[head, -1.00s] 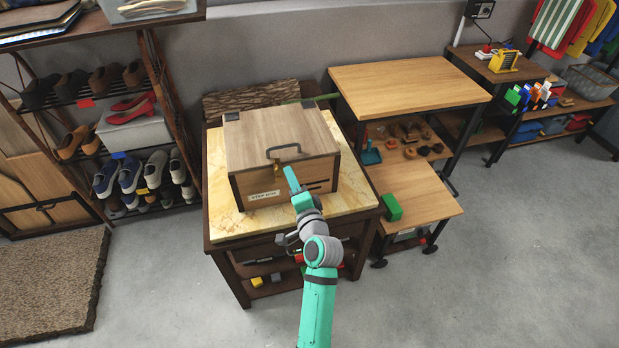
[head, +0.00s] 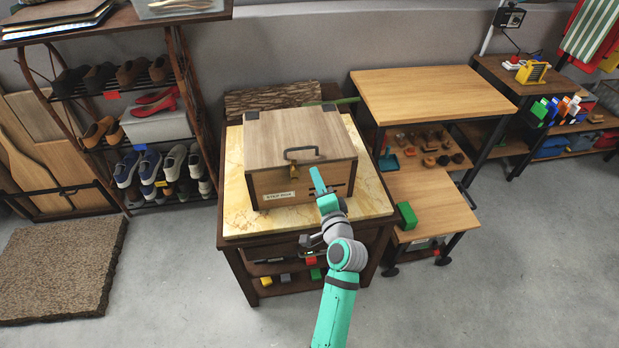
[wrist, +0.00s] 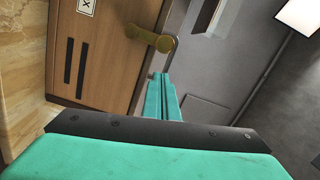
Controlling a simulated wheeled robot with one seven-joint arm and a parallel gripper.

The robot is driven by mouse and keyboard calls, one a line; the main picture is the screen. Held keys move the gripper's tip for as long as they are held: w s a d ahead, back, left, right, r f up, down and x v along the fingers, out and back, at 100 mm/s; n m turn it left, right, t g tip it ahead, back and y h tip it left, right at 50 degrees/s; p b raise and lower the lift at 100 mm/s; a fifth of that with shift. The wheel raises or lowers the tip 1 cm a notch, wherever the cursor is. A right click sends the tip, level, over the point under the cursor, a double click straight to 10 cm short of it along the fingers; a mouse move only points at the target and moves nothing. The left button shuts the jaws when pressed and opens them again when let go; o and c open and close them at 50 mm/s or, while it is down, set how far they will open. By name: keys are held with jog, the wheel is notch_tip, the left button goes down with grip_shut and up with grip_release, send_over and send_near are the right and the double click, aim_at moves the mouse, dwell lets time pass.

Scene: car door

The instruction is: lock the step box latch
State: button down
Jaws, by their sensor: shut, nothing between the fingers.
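The wooden step box (head: 300,158) sits closed on a small marble-topped table, with a dark handle on its lid and a white label (head: 279,195) on its front. Its brass latch (head: 294,172) is at the front, below the handle. In the wrist view the latch (wrist: 150,38) is a brass piece with a round end, close beyond my fingertips and apart from them. Whether it is fastened cannot be told. My gripper (head: 315,172) is in front of the box, right of the latch. In the wrist view its teal fingers (wrist: 161,95) are together with nothing between them.
The marble tabletop (head: 237,215) has little bare room around the box. A wooden bench (head: 430,95) and a lower shelf with a green block (head: 406,215) stand at right. A shoe rack (head: 140,130) stands at left. The floor in front is clear.

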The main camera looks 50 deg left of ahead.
jog(key=w+v, duration=0.1)
jog(key=v, duration=0.9)
jog(key=shift+d, duration=0.4)
jog(key=s+d+f+m+t+h, duration=0.1)
jog(key=s+d+f+t+h, duration=0.15)
jog(key=d+f, duration=0.35)
jog(key=s+d+f+m+t+h, duration=0.1)
jog(key=s+d+f+h, duration=0.25)
jog(key=d, duration=0.45)
jog(key=s+d+f+m+t+h, duration=0.1)
jog(key=s+d+f+t+h, duration=0.2)
jog(key=d, duration=0.4)
jog(key=s+d+r+n+h, duration=0.1)
jog(key=s+d+n+h, duration=0.2)
jog(key=s+d, duration=0.3)
jog(key=s+d+r+n+h, duration=0.2)
jog(key=s+d, duration=0.5)
jog(key=s, duration=0.5)
jog(key=shift+d+r+n+h, duration=0.25)
jog(key=shift+n+h, duration=0.35)
jog(key=shift+h, duration=0.3)
jog(key=shift+t, duration=0.25)
